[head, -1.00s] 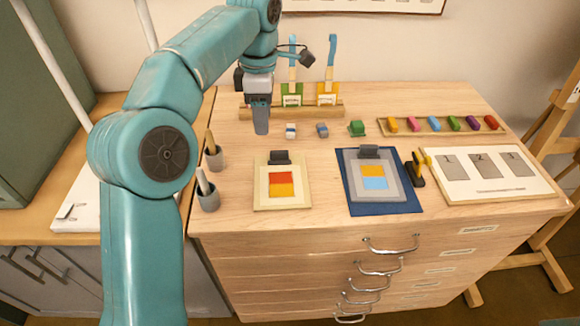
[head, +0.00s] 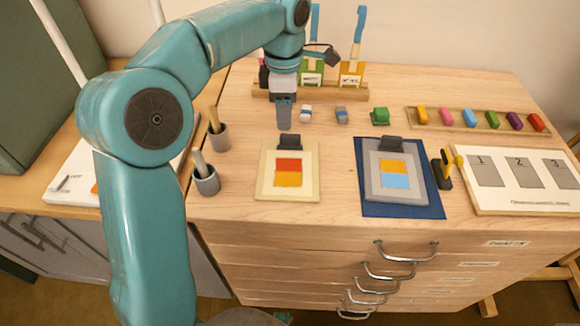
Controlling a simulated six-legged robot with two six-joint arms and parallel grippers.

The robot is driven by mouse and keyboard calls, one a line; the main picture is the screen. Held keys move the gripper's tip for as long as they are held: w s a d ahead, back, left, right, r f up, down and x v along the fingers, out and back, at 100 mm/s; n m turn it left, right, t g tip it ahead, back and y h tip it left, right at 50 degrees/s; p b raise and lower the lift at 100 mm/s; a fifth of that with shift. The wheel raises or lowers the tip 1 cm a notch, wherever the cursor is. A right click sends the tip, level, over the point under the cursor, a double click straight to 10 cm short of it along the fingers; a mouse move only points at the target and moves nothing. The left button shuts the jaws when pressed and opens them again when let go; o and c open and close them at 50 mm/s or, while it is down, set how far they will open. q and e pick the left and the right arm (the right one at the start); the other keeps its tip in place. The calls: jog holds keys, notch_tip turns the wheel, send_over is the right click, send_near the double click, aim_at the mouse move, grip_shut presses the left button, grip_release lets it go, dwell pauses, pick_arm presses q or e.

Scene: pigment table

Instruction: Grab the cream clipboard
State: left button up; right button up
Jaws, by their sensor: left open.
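The cream clipboard (head: 267,188) lies flat on the wooden table, left of centre. It has a dark clip at its far edge and carries a sheet with a red and an orange block. My left gripper (head: 284,122) is open and points down just behind the clipboard's dark clip, apart from the board as far as I can tell. Its fingers look close in line from this angle. My right gripper is not in view.
A grey clipboard (head: 402,197) on a blue mat (head: 375,208) lies to the right. Two grey cups (head: 207,181) with tools stand to the left. Small blocks and a green piece (head: 379,116) sit behind. A numbered board (head: 480,207) lies at far right.

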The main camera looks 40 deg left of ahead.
aim_at(290, 136)
pick_arm(q)
jog(key=f, duration=0.4)
jog(key=d+f+b, duration=0.1)
jog(key=f, duration=0.1)
jog(key=shift+w+f, duration=0.15)
jog(key=shift+w, duration=0.15)
grip_shut()
